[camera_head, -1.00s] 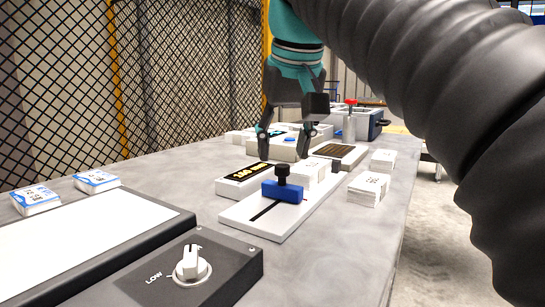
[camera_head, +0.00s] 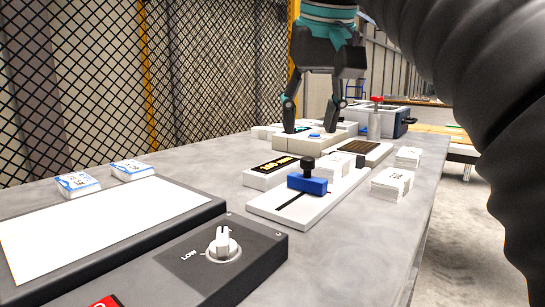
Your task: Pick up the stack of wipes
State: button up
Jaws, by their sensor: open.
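My gripper (camera_head: 309,128) is open and empty, pointing down over the far middle part of the bench. Its fingertips appear in front of or above a pale box with a blue button (camera_head: 314,136); the exact gap cannot be told. Which item is the stack of wipes is not certain. Two blue-and-white packs (camera_head: 77,184) (camera_head: 131,170) lie at the left. My gripper touches none of these.
A white slide fixture with a blue block and black knob (camera_head: 308,182) stands mid-bench, beside a display box (camera_head: 280,167). A dark panel with a dial (camera_head: 222,245) fills the front. A red-topped post (camera_head: 376,118) stands farther back. Mesh fencing (camera_head: 215,70) borders the left.

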aim_at(333, 168)
jog(key=z, duration=0.05)
jog(key=k, duration=0.95)
